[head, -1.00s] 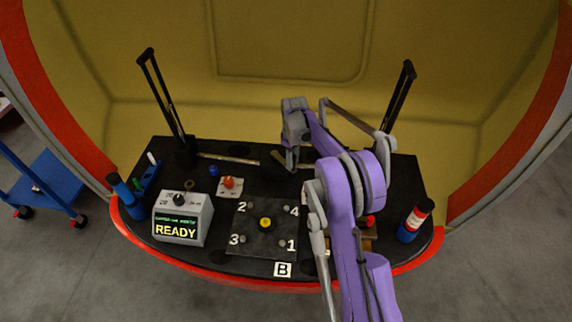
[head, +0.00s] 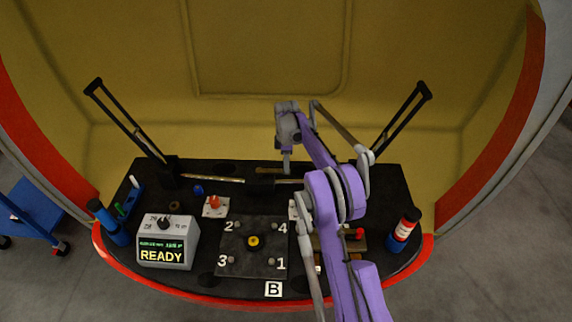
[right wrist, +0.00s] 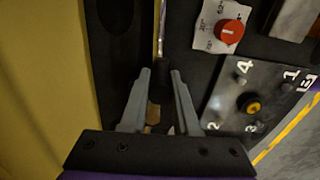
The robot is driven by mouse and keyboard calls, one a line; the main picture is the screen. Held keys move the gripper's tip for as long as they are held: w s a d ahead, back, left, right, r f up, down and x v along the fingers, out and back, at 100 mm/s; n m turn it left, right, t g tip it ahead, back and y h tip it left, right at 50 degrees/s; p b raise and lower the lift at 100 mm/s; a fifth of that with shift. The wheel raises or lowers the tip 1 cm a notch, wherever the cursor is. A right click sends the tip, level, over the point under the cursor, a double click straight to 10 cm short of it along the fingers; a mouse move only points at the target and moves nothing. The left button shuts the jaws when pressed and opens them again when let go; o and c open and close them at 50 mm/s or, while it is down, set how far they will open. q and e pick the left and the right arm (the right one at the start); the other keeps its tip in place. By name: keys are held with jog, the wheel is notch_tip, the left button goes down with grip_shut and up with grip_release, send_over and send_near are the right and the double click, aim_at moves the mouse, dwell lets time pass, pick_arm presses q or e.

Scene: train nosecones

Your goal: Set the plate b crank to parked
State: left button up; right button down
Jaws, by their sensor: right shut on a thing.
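My right gripper (head: 286,172) reaches down at the back middle of the dark table, beyond plate B. In the right wrist view its fingers (right wrist: 161,85) are shut on a dark upright piece (right wrist: 159,92), which looks like the crank's grip. A thin silver rod (right wrist: 161,35) runs from it, and in the head view (head: 228,180) a rod leads toward the left wiper. Plate B (head: 236,240) lies in front, with a yellow hub (head: 253,241) and bolts marked 1 to 4. The gripper hides part of the crank. My left gripper is out of view.
Black wiper arms stand tilted outward at left (head: 125,120) and right (head: 402,117). A red knob (right wrist: 229,33) shows near plate B.

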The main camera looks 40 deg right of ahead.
jog(key=shift+w, duration=0.15)
dwell(0.3)
jog(key=c, duration=0.6)
grip_release()
jog(key=shift+w, duration=0.1)
jog(key=shift+c, duration=0.2)
notch_tip(320, 180, up, 11)
jog(key=shift+f+p, duration=0.1)
jog(key=shift+p, duration=0.2)
